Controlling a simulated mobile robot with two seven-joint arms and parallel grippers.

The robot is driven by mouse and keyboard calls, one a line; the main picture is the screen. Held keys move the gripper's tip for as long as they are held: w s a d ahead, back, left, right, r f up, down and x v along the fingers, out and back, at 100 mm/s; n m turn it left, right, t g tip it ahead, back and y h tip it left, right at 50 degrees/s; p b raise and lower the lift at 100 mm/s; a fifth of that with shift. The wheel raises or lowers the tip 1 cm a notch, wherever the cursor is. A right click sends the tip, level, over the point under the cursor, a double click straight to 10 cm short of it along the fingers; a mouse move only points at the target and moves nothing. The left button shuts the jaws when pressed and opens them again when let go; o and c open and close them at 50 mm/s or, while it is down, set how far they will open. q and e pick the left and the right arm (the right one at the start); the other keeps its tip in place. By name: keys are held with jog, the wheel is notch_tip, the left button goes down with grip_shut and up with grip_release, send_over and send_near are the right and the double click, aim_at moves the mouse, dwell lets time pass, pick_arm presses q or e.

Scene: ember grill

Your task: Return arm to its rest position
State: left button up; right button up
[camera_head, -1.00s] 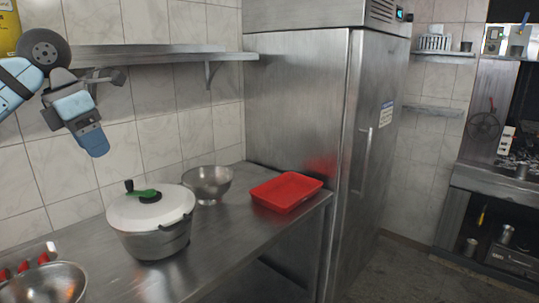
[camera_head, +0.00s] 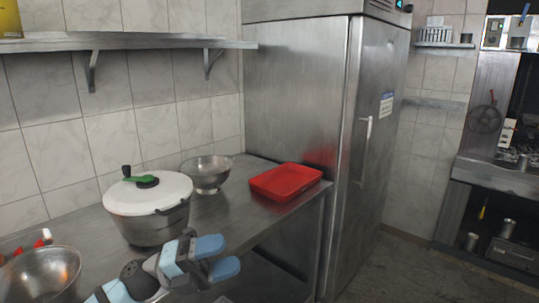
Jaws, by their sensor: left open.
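My left gripper (camera_head: 217,257) is low in the head view, in front of the steel counter's front edge and the lidded pot. Its two blue fingers are apart, with nothing between them, and point to the right. My left arm (camera_head: 130,287) comes in from the bottom left. My right gripper is not in view.
A pot with a white lid (camera_head: 162,188) stands on the steel counter (camera_head: 221,223). Steel bowls (camera_head: 207,175) (camera_head: 40,275) and a red tray (camera_head: 286,181) are also there. A wall shelf (camera_head: 130,42) is above. A tall steel fridge (camera_head: 297,95) stands right of the counter.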

pick_arm(q)
jog(key=s+a+f+n+t+y+b, duration=0.1)
jog(key=a+f+n+t+y, duration=0.3)
jog(key=f+n+t, duration=0.65)
jog(key=s+a+f+n+t+y+b, duration=0.1)
jog(key=s+f+n+t+y+b, duration=0.1)
jog(key=f+n+t+y, duration=0.9)
jog(key=s+a+f+n+g+y+b, duration=0.1)
jog(key=s+a+f+n+g+y, duration=0.1)
jog(key=s+f+n+g, duration=0.6)
jog(key=s+a+f+n+g+y+b, duration=0.1)
jog(key=s+a+f+n+g, duration=0.2)
jog(key=s+f+n, duration=0.5)
notch_tip(320, 180, up, 13)
jog(key=a+m+p, duration=0.1)
jog(key=m+p, duration=0.2)
jog(key=p, duration=1.9)
jog(key=shift+s+g+y, duration=0.3)
jog(key=shift+s+g, duration=0.05)
jog(key=shift+s, duration=0.05)
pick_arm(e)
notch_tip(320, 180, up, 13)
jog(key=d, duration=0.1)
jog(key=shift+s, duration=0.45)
pick_arm(q)
jog(key=shift+r, duration=0.1)
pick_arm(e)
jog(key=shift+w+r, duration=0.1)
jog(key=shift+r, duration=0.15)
